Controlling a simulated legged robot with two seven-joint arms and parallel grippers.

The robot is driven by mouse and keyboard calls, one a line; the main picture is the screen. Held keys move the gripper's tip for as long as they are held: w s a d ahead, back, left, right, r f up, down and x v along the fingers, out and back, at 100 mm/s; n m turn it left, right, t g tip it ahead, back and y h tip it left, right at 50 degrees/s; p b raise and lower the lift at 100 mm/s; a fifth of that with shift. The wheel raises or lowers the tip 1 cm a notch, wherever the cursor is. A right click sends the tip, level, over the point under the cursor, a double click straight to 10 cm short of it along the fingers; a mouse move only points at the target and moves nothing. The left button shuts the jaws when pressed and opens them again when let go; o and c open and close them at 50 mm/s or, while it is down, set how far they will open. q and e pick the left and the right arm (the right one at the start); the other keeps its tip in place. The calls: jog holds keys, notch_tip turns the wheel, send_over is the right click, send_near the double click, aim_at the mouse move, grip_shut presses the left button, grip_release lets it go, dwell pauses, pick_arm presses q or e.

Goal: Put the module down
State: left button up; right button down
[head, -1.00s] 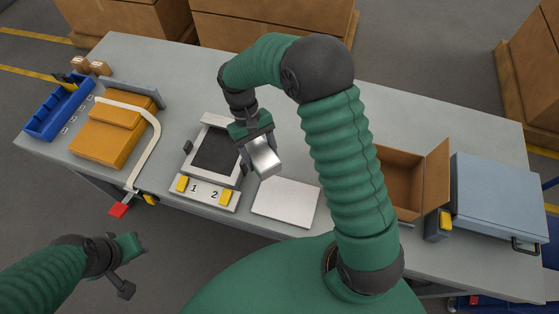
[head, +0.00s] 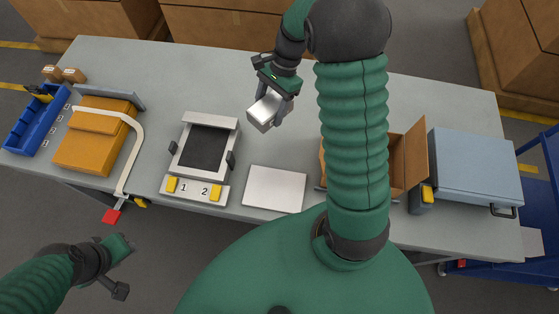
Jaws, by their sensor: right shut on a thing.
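The module (head: 264,109) is a small silver-grey block. My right gripper (head: 273,97) is shut on it and holds it tilted over the grey table, to the right of the fixture. The fixture (head: 208,122) is a light frame with a dark inner pad and yellow buttons marked 1 and 2 along its front. A flat pale plate (head: 274,189) lies on the table to the right of the buttons. My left gripper (head: 122,268) is empty at lower left, off the table's front edge; its jaw state is unclear.
An orange case (head: 92,140) under a curved pale lever and a blue bin (head: 32,122) stand at left. An open cardboard box (head: 408,157) and a closed blue-grey case (head: 472,169) stand at right. The table's back middle (head: 216,65) is clear.

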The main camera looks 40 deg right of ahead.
jog(key=d+r+m, duration=0.1)
jog(key=m, duration=0.1)
jog(key=d+r+m+t, duration=0.1)
jog(key=d+m, duration=0.1)
jog(key=d+r+m+t, duration=0.1)
jog(key=d+m, duration=0.1)
jog(key=shift+s+d+r+p, duration=0.15)
jog(key=shift+s+r+p, duration=0.05)
jog(key=shift+p, duration=0.2)
jog(key=shift+d+f+m+t+b, duration=0.15)
jog(key=shift+f+m+t+b, duration=0.15)
jog(key=shift+f+b, duration=0.15)
jog(key=b, duration=0.9)
send_over(280, 142)
jog(key=d, duration=0.1)
notch_tip(280, 142, down, 13)
jog(key=f, duration=1)
jog(key=shift+s+d+b, duration=0.2)
jog(key=shift+s+b, duration=0.05)
jog(key=shift+b, duration=0.1)
jog(key=shift+c, duration=1.9)
grip_release()
jog(key=shift+h, duration=0.3)
